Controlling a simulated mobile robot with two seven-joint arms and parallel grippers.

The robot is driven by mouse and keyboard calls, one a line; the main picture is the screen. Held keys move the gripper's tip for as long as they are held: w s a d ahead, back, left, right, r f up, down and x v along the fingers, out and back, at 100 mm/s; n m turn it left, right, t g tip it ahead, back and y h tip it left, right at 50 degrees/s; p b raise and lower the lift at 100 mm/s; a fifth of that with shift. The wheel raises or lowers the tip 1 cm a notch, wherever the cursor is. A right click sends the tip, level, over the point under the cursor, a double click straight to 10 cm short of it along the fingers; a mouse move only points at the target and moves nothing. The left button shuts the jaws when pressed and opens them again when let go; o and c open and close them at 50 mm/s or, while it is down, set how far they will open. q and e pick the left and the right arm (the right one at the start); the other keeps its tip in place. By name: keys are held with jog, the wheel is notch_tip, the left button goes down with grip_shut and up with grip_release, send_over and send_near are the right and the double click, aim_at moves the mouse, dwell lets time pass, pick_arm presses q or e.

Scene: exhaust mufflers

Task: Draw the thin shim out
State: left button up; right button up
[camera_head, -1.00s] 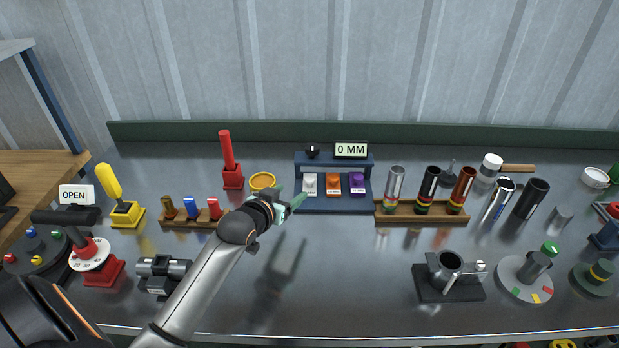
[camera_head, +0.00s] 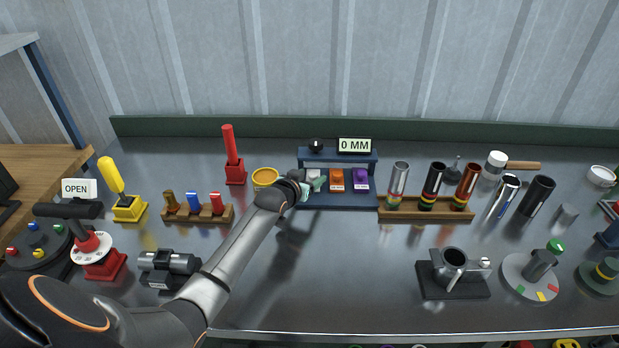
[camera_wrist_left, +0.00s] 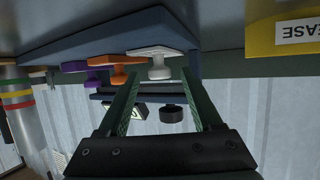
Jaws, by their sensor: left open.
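A blue stand (camera_head: 338,201) at the back middle holds three shims with small labels, too small to read: a white shim (camera_head: 315,174), an orange shim (camera_head: 337,180) and a purple shim (camera_head: 361,180). I cannot tell by thickness which is the thin one. My left gripper (camera_head: 318,182) is open in front of the white shim and partly covers it. In the left wrist view, the white shim's handle (camera_wrist_left: 163,62) is at the fingertips, between the two open fingers; the orange handle (camera_wrist_left: 115,70) and purple handle (camera_wrist_left: 82,68) are to its left. My right gripper is not in view.
A "0 MM" display (camera_head: 354,145) stands on the stand. A yellow ring-like cup (camera_head: 265,177) and red post (camera_head: 232,155) are to the left. A wooden rack (camera_head: 425,214) of tubes is close on the right. The bench front middle is clear.

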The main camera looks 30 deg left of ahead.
pick_arm(q)
grip_shut()
dwell(0.5)
dwell(0.9)
